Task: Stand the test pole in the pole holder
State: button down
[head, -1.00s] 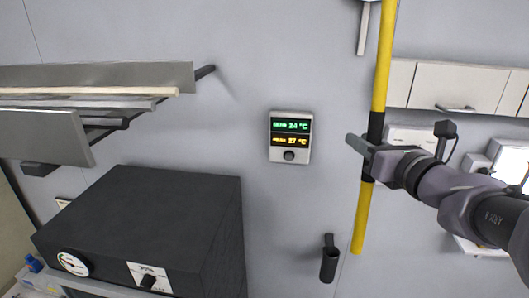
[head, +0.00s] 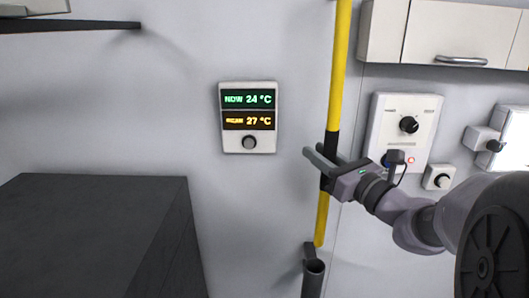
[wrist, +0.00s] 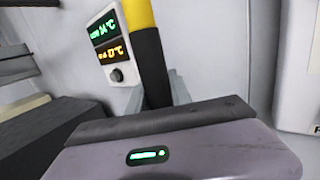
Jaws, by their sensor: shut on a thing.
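The test pole (head: 338,75) is a long yellow rod with a black grip band, held nearly upright. My gripper (head: 325,168) is shut on the black band. In the wrist view the pole (wrist: 148,62) rises behind my gripper's body, which hides its lower part. The pole holder (head: 313,280) is a dark open-topped cup on a wall bracket at the bottom of the head view. The pole's lower end shows just above the cup's mouth, slightly right of its middle. I cannot tell its depth relative to the cup. The pole's top is out of view.
A thermostat (head: 249,145) with two displays is on the wall left of the pole. A control panel (head: 400,130) and a cabinet (head: 450,35) are at right. A dark box (head: 95,240) stands at lower left. A shelf (head: 70,25) juts out at upper left.

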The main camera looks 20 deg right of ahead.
notch_tip(320, 180, down, 16)
jog(key=b, duration=1.4)
jog(key=shift+s+f, duration=0.2)
jog(key=shift+s, duration=0.15)
jog(key=c, duration=1.1)
grip_release()
jog(key=shift+a, duration=0.1)
jog(key=v, duration=1.7)
jog(key=shift+s+d+f, duration=0.15)
jog(key=shift+d, duration=0.05)
